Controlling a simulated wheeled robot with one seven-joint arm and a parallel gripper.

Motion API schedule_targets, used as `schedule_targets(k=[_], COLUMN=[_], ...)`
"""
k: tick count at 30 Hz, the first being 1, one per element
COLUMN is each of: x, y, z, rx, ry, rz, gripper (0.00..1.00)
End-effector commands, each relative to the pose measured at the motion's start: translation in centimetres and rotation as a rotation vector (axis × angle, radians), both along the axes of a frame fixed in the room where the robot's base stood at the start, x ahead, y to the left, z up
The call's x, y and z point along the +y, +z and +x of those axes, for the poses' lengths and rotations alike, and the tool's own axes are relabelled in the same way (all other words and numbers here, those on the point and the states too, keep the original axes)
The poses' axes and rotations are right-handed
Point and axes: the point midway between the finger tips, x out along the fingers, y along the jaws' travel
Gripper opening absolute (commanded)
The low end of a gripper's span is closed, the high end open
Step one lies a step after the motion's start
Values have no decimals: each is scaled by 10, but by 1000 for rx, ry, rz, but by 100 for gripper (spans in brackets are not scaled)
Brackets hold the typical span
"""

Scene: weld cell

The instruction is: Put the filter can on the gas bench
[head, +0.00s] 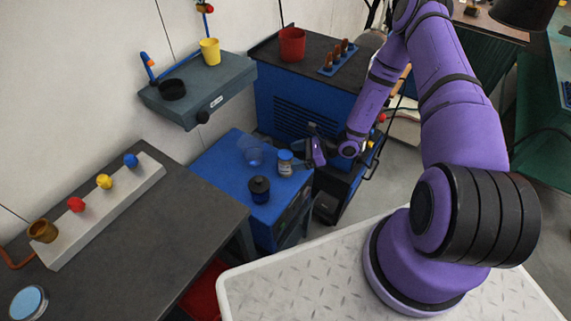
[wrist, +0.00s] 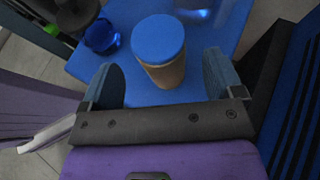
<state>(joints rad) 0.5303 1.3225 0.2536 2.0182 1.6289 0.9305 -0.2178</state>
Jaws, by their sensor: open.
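A small pale can with a blue lid (head: 285,166), which I take to be the filter can, stands upright on a blue cabinet top (head: 216,165). In the wrist view the can (wrist: 160,50) shows its round blue lid and tan side. My gripper (head: 294,154) is at the can's right side. In the wrist view my gripper (wrist: 163,80) is open, with one finger on each side of the can and gaps showing. A dark-topped bench (head: 140,235) with a row of coloured valve knobs, probably the gas bench, is at the left.
A dark jar (head: 259,190) and a clear blue cup (head: 250,152) stand close to the can. The bench carries a pale valve block (head: 95,215), a brass cup (head: 42,231) and a blue-topped round tin (head: 29,302). A wall shelf (head: 205,95) overhangs behind. The bench's right part is clear.

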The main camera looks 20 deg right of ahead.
Motion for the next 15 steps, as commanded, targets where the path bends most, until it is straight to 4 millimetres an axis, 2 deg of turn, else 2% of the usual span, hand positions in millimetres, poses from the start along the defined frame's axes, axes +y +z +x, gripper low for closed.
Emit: schedule_targets(k=[7,15], x=[31,36], y=[-11,-13], z=[13,16], rx=[-1,0], ry=[2,1], rz=[1,0], gripper=[86,86])
